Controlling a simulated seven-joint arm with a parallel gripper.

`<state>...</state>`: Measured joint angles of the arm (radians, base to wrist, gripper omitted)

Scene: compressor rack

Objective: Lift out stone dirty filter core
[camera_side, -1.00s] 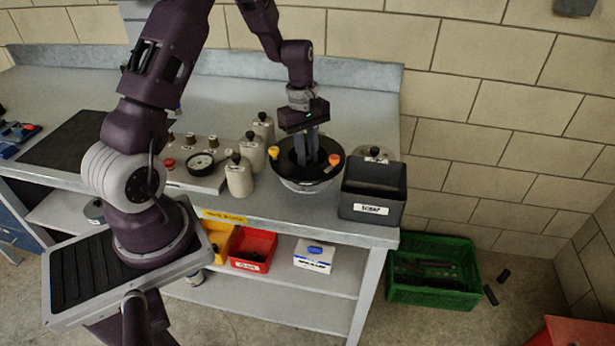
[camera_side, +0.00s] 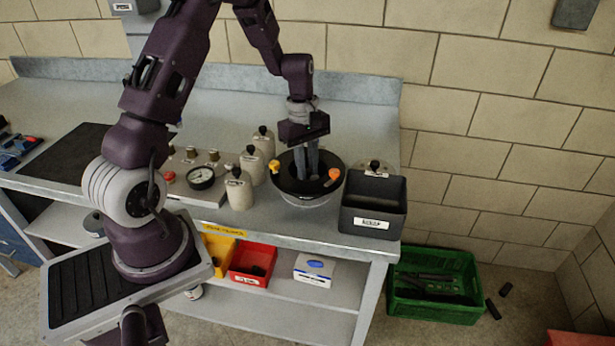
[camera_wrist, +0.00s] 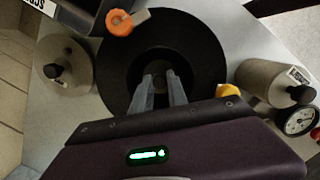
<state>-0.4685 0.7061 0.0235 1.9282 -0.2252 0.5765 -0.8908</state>
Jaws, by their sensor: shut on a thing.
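A round black housing (camera_side: 281,181) stands on the bench, with a yellow knob (camera_side: 275,168) on its left and an orange knob (camera_side: 334,174) on its right. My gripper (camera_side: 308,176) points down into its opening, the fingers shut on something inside. In the wrist view the fingertips (camera_wrist: 164,78) close around a dark piece in the middle of the housing (camera_wrist: 200,50). That piece, which I take to be the filter core, is mostly hidden by the fingers and the dark opening. I cannot tell its colour or how far it is raised.
A black scrap bin (camera_side: 373,222) stands close on the housing's right. Several pale canisters (camera_side: 240,192) and a gauge panel (camera_side: 185,180) stand to its left. A green crate (camera_side: 433,314) with dark pieces is on the floor at right. A red bin (camera_side: 251,271) sits on the lower shelf.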

